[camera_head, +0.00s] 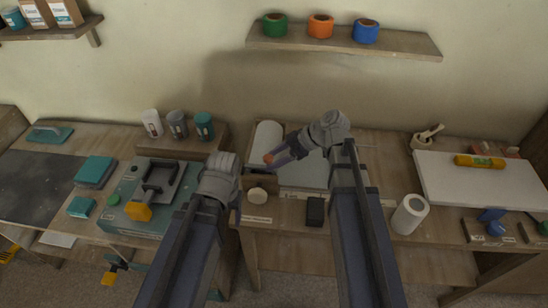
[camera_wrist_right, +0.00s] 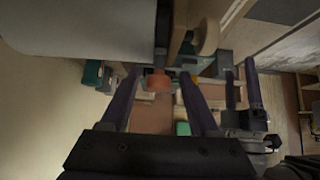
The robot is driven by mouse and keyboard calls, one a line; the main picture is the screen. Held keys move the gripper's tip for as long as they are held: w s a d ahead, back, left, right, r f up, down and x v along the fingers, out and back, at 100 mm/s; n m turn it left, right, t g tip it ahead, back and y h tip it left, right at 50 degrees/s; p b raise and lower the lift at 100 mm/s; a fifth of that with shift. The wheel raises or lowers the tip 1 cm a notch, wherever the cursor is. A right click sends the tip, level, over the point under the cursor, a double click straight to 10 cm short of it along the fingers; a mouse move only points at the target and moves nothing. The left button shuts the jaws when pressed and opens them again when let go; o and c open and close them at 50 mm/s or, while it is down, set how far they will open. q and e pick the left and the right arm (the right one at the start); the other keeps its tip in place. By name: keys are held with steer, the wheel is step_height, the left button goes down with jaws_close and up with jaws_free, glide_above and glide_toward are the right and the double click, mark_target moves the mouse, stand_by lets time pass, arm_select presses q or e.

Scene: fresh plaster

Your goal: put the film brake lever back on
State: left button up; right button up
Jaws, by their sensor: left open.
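My right gripper (camera_head: 282,155) reaches left over the film station at the middle of the bench. Its two dark purple fingers stand wide apart in the right wrist view (camera_wrist_right: 158,95). Between them is an orange-tipped piece, probably the brake lever (camera_wrist_right: 158,83), with a gap visible on each side. Its orange end also shows at the fingertips in the head view (camera_head: 268,158). The white film roll (camera_head: 268,136) lies just behind. My left gripper (camera_head: 237,190) is beside the station's left side; its fingers are mostly hidden behind its wrist.
A round wooden knob (camera_head: 257,195) is on the station's front left. A black block (camera_head: 315,211) and a white roll (camera_head: 410,214) stand to the right. A teal machine (camera_head: 150,205) is on the left. A shelf with tape rolls (camera_head: 345,42) hangs above.

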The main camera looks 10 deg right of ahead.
steer(key=shift+a, duration=0.1)
steer(key=shift+p+v, duration=2.75)
steer(key=shift+v, duration=1.2)
